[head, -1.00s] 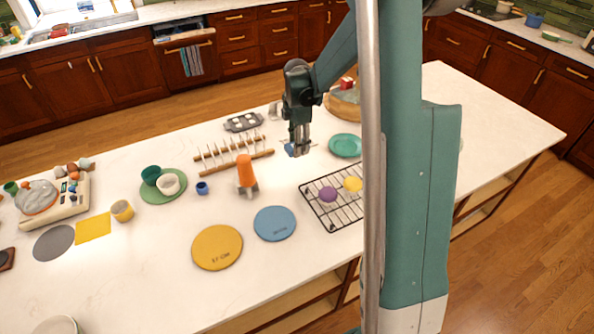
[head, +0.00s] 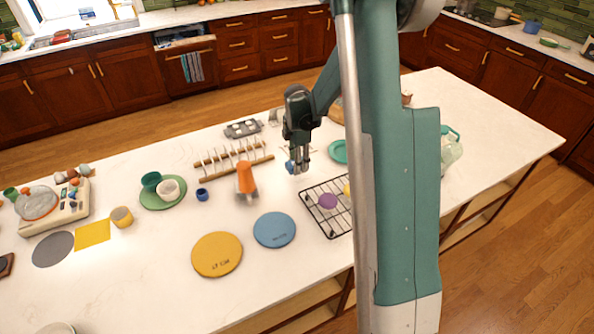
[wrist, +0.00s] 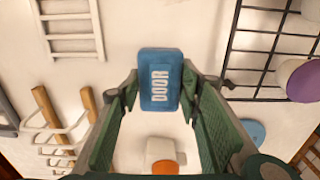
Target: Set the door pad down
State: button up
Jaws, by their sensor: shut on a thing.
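The door pad (wrist: 160,80) is a small blue block with white "DOOR" lettering. In the wrist view it sits between the fingertips of my gripper (wrist: 161,92), which is shut on it. In the head view my gripper (head: 299,167) points down over the white counter (head: 310,260), behind the wire rack. Only a bit of the blue pad (head: 290,166) shows there beside the fingers. I cannot tell whether the pad touches the counter.
A black wire rack (head: 319,219) with a purple item (head: 328,201) is nearby at front right. An orange-topped object (head: 246,178) and a wooden dish rack (head: 231,157) stand to the left. A teal plate (head: 338,151) lies at right. Bare counter shows between them.

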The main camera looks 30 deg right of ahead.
jog(key=shift+f, duration=0.15)
jog(key=shift+f, duration=1.85)
jog(key=shift+f, duration=0.2)
jog(key=o, duration=0.7)
jog(key=shift+o, duration=0.2)
jog(key=shift+r, duration=0.3)
jog(key=shift+r, duration=5.9)
jog(key=shift+r, duration=0.15)
